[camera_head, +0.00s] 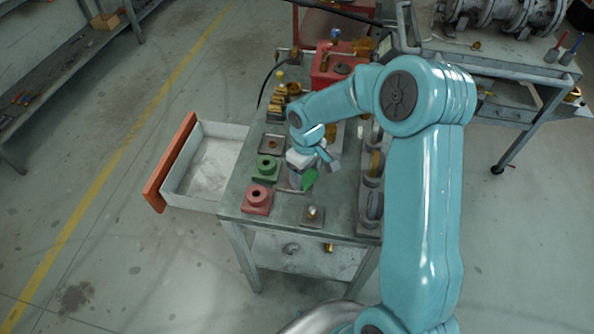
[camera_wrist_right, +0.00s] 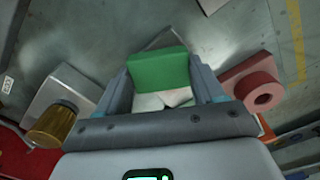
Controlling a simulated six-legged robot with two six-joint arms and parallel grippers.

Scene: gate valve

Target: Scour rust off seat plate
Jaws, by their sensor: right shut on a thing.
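My right gripper (camera_head: 318,163) is low over the grey workbench, shut on a green scouring pad (camera_head: 310,180). In the right wrist view the pad (camera_wrist_right: 160,72) sits between the two fingers (camera_wrist_right: 163,88). A flat grey plate, which looks like the seat plate (camera_head: 289,187), lies under the gripper and pad. Its corner shows past the pad in the right wrist view (camera_wrist_right: 168,38); the rest is hidden. I cannot tell whether the pad touches the plate, or see rust on it. My left gripper is in neither view.
A red flanged block (camera_head: 257,199) and a green one (camera_head: 267,168) stand left of the gripper. A small plate with a brass-coloured knob (camera_head: 312,216) is nearer the front edge. An open drawer (camera_head: 208,165) juts out left. Several parts line the right side.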

